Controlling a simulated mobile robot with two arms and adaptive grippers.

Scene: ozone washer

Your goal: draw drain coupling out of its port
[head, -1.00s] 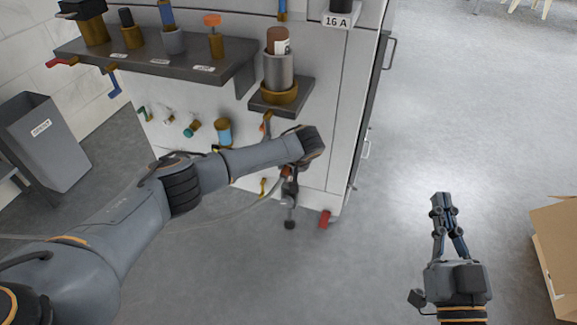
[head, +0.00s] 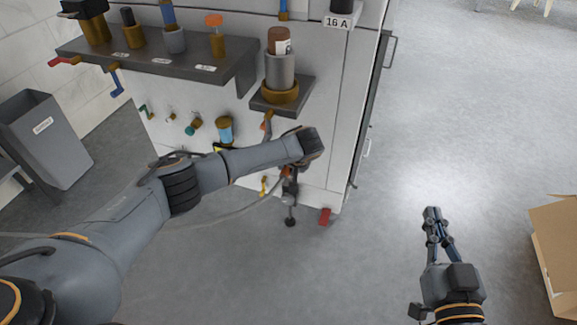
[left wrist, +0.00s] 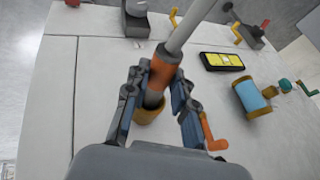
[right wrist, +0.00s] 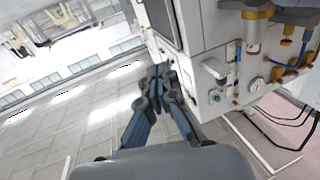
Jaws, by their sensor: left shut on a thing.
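The drain coupling (left wrist: 161,72) shows in the left wrist view as a grey piece with an orange band, with a light grey hose (left wrist: 190,28) running up from it. Its lower end meets the brass port (left wrist: 150,111) on the white panel; how deep it sits I cannot tell. My left gripper (left wrist: 158,86) has its fingers on both sides of the coupling and is shut on it. In the head view my left gripper (head: 289,185) is low at the cabinet front, partly hidden by my wrist. My right gripper (head: 434,214) is shut and empty over open floor; its fingertips meet in the right wrist view (right wrist: 162,80).
An orange lever (left wrist: 212,134) is close beside my left gripper's right finger. A blue-and-brass cylinder (left wrist: 252,97) and a black yellow-labelled device (left wrist: 222,61) are further right. Above, a shelf (head: 150,60) and a bracket (head: 300,95) jut out. A cardboard box (head: 556,250) stands at right.

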